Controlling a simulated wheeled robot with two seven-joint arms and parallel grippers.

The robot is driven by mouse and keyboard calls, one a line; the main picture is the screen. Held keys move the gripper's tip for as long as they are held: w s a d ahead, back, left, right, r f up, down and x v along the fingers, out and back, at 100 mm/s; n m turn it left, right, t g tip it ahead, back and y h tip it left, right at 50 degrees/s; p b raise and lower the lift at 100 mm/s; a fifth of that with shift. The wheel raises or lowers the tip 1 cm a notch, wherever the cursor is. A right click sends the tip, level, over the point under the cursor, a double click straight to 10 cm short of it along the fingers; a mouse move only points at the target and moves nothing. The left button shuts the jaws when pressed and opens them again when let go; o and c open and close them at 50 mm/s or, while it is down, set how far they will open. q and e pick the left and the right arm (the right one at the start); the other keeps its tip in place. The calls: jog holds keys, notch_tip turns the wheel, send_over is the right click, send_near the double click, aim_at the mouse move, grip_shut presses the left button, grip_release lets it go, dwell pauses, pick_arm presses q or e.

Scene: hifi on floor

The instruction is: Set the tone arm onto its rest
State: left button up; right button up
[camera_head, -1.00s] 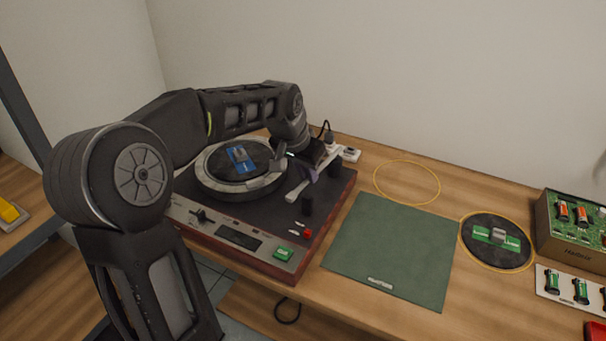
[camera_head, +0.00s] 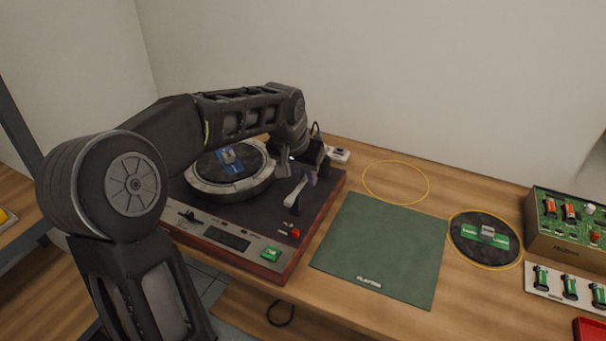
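The turntable (camera_head: 262,218) stands on the bench, its platter (camera_head: 203,186) carrying a dark record with a blue label. The pale tone arm (camera_head: 298,188) lies along the deck's right side, its front end close to a dark post (camera_head: 291,206) that looks like the rest. I cannot tell whether the arm sits in it. My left gripper (camera_head: 297,172) reaches down over the tone arm; its fingers look apart, one on each side of it. My own wrist hides the tone arm's pivot end. My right gripper is not in view.
A green mat (camera_head: 380,248) lies right of the turntable. A wall stands behind the bench.

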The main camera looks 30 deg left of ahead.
pick_arm(q)
jog(key=shift+o, duration=0.4)
jog(key=v, duration=0.7)
jog(key=shift+s+r, duration=0.15)
jog(key=shift+r, duration=0.25)
